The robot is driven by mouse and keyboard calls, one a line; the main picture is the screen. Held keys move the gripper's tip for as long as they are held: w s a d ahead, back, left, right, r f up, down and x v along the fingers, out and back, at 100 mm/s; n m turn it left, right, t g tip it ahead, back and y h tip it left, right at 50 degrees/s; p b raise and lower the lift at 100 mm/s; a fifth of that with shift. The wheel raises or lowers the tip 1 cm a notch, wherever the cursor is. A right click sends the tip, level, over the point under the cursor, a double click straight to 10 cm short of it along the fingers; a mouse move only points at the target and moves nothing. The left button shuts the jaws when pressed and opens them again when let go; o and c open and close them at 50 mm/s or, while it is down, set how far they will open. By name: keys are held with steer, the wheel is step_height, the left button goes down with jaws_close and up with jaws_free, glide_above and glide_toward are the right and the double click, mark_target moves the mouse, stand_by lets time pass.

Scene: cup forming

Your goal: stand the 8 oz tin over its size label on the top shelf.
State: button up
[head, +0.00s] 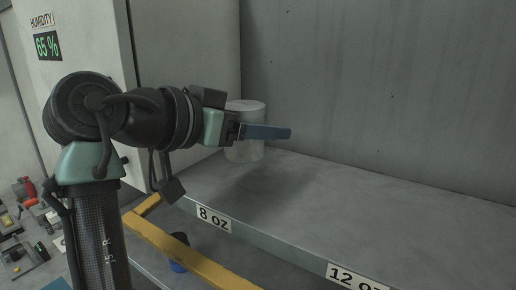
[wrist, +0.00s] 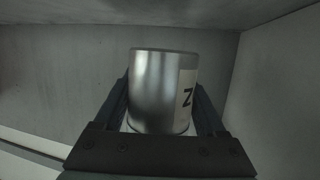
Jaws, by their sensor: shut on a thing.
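The tin (wrist: 155,92) is a silvery metal can with a pale label strip showing part of black lettering. My gripper (wrist: 163,85) is shut on it, one dark finger on each side. In the head view, a pale cylinder, apparently the same tin (head: 244,152), shows above and below my gripper (head: 272,131), whose blue finger hides its middle. It looks upright, near the back left of the top shelf (head: 350,205). I cannot tell whether its base touches the shelf.
A 12 oz label (head: 356,277) is further right on the same edge. The shelf right of the tin is bare. A wall panel with a humidity display (head: 47,46) stands at left. A yellow rail (head: 190,250) runs below the shelf front.

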mark_target(259, 178)
steer(key=shift+w+d+f, duration=0.15)
steer(key=shift+f, duration=0.35)
step_height(259, 178, down, 3)
steer(key=shift+r+p, duration=0.1)
steer(key=shift+p, duration=0.85)
steer(key=shift+f, duration=0.5)
steer(key=shift+f, duration=0.2)
steer(key=o, duration=1.6)
steer(key=shift+r, duration=0.1)
